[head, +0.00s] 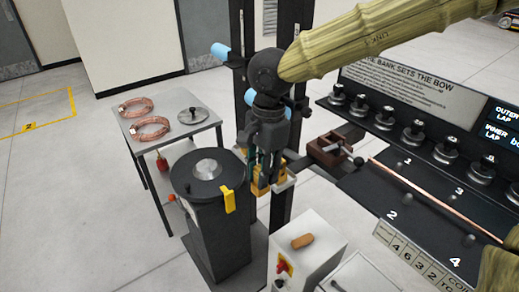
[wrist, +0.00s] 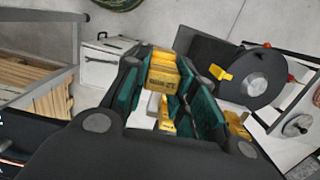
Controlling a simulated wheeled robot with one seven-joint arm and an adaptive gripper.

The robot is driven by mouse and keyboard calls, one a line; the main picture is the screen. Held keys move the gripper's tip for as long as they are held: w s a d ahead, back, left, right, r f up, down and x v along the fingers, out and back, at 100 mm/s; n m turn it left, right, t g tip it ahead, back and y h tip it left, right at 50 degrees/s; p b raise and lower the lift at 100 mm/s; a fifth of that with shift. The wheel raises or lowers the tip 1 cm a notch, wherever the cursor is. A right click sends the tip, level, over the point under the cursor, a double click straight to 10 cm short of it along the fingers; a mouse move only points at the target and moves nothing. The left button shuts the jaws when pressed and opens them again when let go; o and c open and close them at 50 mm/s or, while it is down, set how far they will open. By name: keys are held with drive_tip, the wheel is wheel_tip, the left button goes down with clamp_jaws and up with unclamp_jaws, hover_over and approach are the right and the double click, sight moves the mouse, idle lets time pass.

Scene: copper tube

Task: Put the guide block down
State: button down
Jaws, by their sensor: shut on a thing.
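My gripper (head: 266,158) points down beside the dark vertical column in the head view. It is shut on the yellow guide block (head: 258,188), which shows at and below the fingertips. In the wrist view the teal-padded fingers of my gripper (wrist: 172,92) have the guide block (wrist: 162,74), with dark lettering on its face, between them. More yellow pieces (wrist: 236,126) show beside and below the fingers. I cannot tell whether the block touches a support beneath it.
A black round-topped stand (head: 190,182) with a yellow tab is close left. A grey table (head: 178,136) holds copper coils. A white box (head: 310,255) with a tan object is in front. The dark bench (head: 365,192) with a copper tube (head: 430,200) is right.

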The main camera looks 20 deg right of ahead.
drive_tip(key=w+d+p, duration=0.1)
drive_tip(key=w, duration=0.3)
drive_tip(key=w+d+f+p, duration=0.1)
drive_tip(key=w+d+p, duration=0.1)
drive_tip(key=w, duration=0.3)
drive_tip(key=w+d+p, duration=0.2)
drive_tip(key=w, duration=0.3)
drive_tip(key=shift+w+f, duration=0.15)
drive_tip(key=shift+f, duration=0.1)
drive_tip(key=shift+f+p, duration=0.85)
drive_tip(key=shift+f, duration=0.85)
drive_tip(key=shift+f, duration=0.1)
drive_tip(key=c, duration=1.2)
unclamp_jaws()
drive_tip(key=shift+f, duration=0.1)
drive_tip(key=shift+o, duration=0.2)
wheel_tip(320, 180, up, 12)
drive_tip(key=d+b, duration=0.1)
drive_tip(key=b, duration=0.2)
drive_tip(key=shift+w, duration=0.25)
